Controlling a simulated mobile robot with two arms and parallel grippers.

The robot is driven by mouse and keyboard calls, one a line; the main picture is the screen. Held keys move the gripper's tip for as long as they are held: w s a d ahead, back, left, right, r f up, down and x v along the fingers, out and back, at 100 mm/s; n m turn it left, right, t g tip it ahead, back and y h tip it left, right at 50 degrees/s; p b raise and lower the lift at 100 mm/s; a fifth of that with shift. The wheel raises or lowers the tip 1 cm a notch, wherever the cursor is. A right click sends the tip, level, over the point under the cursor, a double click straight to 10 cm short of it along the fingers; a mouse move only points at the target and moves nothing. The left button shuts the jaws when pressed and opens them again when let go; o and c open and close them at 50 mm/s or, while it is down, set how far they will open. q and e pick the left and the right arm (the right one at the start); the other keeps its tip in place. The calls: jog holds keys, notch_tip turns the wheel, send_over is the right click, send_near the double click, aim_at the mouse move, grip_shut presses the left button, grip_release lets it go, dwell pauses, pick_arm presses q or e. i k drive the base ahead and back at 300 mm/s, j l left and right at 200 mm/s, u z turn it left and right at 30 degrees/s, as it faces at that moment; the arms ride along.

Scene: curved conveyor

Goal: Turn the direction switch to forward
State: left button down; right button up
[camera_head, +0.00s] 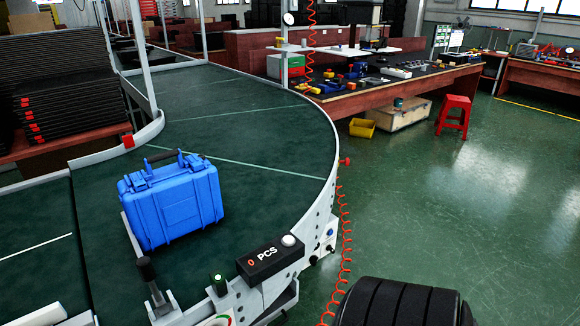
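The curved conveyor (255,125) has a dark green belt and a pale metal side frame. At its near end stands a black counter box (270,258) reading "0 PCS", with a white round knob or button on top. Beside it is a small dark post with a green lit top (218,282). A black-handled lever (148,272) stands further left. Small dark controls (329,247) sit on the frame's outer side plate. I cannot tell which of these is the direction switch, or its setting. Neither gripper shows.
A blue case (172,203) with a black handle stands on the belt. A red coiled hose (344,235) hangs beside the frame. A red stool (453,115) stands further back. The green floor (480,200) at right is clear.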

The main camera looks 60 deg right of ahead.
aim_at(314, 259)
jog(key=k+z, duration=0.15)
jog(key=k, duration=0.35)
jog(key=k+l+z, duration=0.2)
jog(key=k, duration=0.3)
jog(key=j+z, duration=0.1)
jog(key=z, duration=1.3)
jog(key=u, duration=0.4)
jog(key=i+l+u, duration=0.4)
jog(key=l+u, duration=0.2)
jog(key=i+l+u, duration=0.15)
jog(key=l+u, duration=0.15)
jog(key=l, duration=0.15)
